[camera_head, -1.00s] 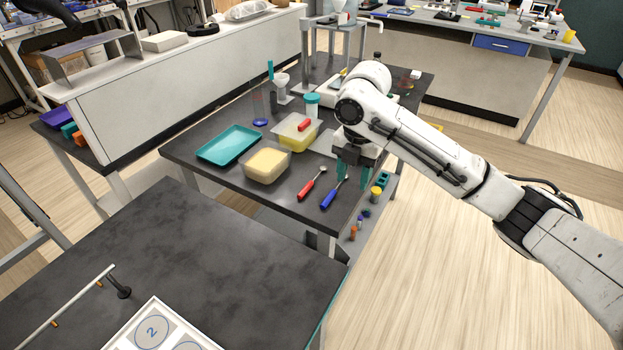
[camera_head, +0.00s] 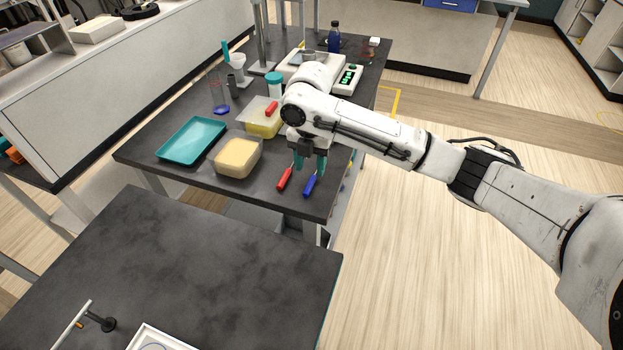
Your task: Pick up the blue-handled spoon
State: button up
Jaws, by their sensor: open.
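The blue-handled spoon (camera_head: 309,187) lies near the front right edge of the dark table. Its blue handle points toward me, and its far end is hidden behind my gripper. My gripper (camera_head: 309,168) is open and points down, with its teal fingers spread just beyond the visible handle and roughly in line with it. I cannot tell how high the fingertips are above the table. A red-handled spoon (camera_head: 285,179) lies close by on the left, its far end near the left finger.
A tub of pale yellow contents (camera_head: 236,158), a teal tray (camera_head: 190,141) and a yellow-filled container (camera_head: 262,123) stand left of the spoons. A scale with a green-lit panel (camera_head: 348,80) and a blue bottle (camera_head: 334,38) are farther back. A nearer dark table (camera_head: 190,260) is mostly clear.

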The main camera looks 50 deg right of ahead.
aim_at(312, 180)
jog(key=shift+s+d+f+p, duration=0.15)
jog(key=shift+f+p, duration=0.2)
jog(key=shift+f, duration=1.8)
grip_shut()
